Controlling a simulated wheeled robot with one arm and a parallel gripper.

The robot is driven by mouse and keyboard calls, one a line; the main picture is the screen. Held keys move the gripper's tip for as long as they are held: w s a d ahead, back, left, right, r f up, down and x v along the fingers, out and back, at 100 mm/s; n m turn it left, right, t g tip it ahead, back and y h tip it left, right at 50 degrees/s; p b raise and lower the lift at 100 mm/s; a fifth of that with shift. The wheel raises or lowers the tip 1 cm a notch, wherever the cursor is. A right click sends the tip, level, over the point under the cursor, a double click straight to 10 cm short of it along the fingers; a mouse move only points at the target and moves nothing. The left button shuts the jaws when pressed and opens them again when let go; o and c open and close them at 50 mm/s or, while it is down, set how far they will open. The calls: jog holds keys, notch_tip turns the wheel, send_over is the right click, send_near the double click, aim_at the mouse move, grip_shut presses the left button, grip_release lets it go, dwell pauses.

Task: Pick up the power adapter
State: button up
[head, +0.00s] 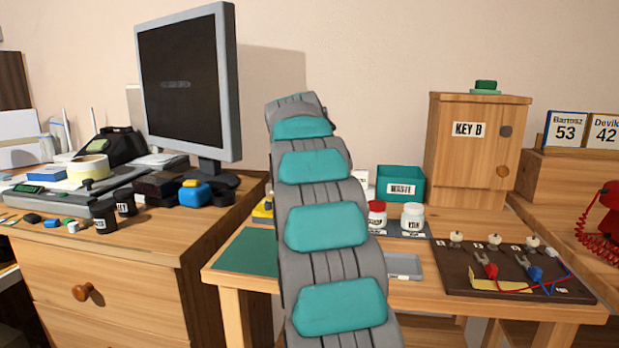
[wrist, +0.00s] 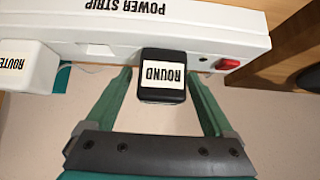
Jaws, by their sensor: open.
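In the wrist view a black power adapter (wrist: 163,92) with a white label reading "ROUND" sits against a white power strip (wrist: 110,20). The view is turned, so the labels read upside down. A second, white adapter (wrist: 25,72), its label cut off after "ROUTE", sits at the left on the same strip. My gripper (wrist: 158,76) is open, with one green finger on each side of the black adapter. Whether either finger touches it I cannot tell. In the head view my arm hides the gripper, and neither strip nor adapters show.
A red switch (wrist: 228,64) is on the strip right of the black adapter. A wooden edge (wrist: 290,60) and a dark object (wrist: 308,78) lie at the right. In the head view, a monitor (head: 185,85) stands left and a wooden "KEY B" cabinet (head: 472,150) right of my arm.

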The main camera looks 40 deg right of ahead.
grip_shut()
dwell(0.8)
